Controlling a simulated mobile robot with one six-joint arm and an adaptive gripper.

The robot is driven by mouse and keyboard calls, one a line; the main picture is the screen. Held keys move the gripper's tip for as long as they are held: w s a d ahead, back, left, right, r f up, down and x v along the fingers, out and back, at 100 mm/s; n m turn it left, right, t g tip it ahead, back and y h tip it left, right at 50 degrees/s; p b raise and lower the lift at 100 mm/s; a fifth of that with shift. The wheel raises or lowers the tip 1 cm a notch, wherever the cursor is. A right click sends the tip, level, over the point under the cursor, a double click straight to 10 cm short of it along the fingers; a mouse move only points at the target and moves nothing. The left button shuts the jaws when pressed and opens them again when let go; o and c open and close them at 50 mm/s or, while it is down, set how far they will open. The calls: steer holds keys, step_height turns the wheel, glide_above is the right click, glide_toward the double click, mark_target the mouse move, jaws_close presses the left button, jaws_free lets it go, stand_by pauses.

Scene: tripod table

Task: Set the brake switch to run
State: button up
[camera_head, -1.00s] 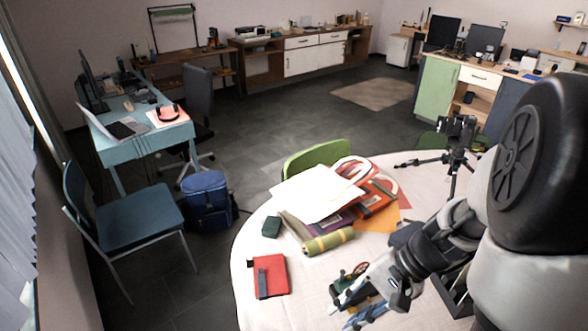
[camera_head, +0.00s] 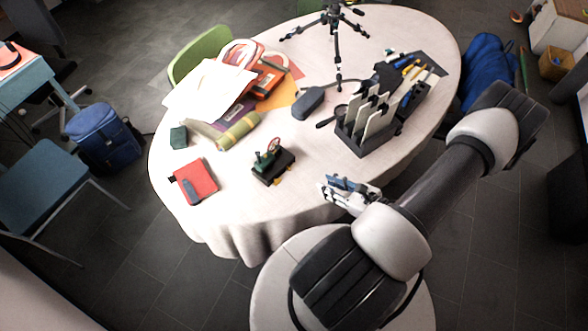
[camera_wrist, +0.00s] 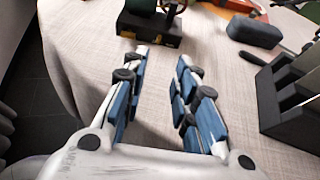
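A small green machine (camera_head: 264,160) with a red wheel (camera_head: 275,144) stands on a black base (camera_head: 272,170) on the white table. Its black base (camera_wrist: 150,30) shows at the top of the wrist view, with small yellow marks on its near face; the upper part is cut off. I cannot make out a brake switch or its setting. My gripper (camera_head: 345,188) is over the table's front edge, right of and nearer than the machine, apart from it. In the wrist view my gripper (camera_wrist: 160,65) has its blue-padded fingers spread, with only tablecloth between them.
A black organiser (camera_head: 362,140) with upright dividers stands to the right. A dark case (camera_head: 308,101) lies behind the machine. A red notebook (camera_head: 196,180) lies left, near a rolled green item (camera_head: 238,130). A tripod (camera_head: 334,40) stands farther back. Cloth between gripper and machine is clear.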

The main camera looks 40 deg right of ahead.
mark_target(289, 167)
steer(key=b+x, duration=0.3)
steer(key=x, duration=1.2)
steer(key=shift+w+a, duration=0.1)
steer(key=shift+w, duration=0.15)
jaws_close()
